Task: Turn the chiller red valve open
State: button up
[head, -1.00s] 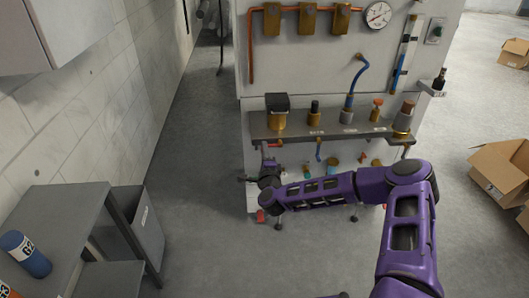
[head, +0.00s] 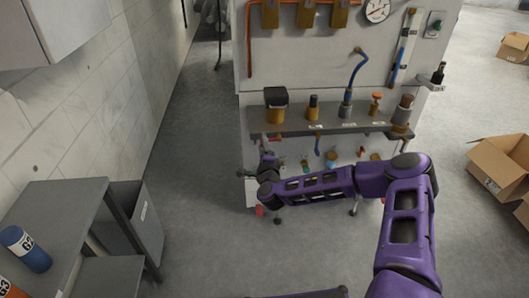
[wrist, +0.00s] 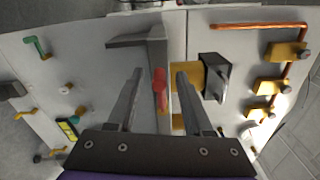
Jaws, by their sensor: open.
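A red valve handle (wrist: 160,90) shows in the wrist view, upright in the picture between my two fingers, with a brass body (wrist: 181,77) partly behind the right finger. My gripper (wrist: 159,76) is open, one finger on each side of the handle. Gaps seem to remain on both sides; contact cannot be told. In the head view my gripper (head: 262,158) is at the lower left of the panel, below the shelf's left end.
A grey shelf (head: 330,128) with several valves projects from the panel (head: 310,68) above my gripper; it also shows in the wrist view (wrist: 138,41). A grey table (head: 60,210) with labelled cylinders stands at the left. Cardboard boxes (head: 490,170) lie at the right. Floor (head: 200,130) left of the panel is clear.

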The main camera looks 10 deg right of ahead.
jog(key=s+p, duration=0.1)
jog(key=s, duration=1.6)
jog(key=shift+s, duration=0.15)
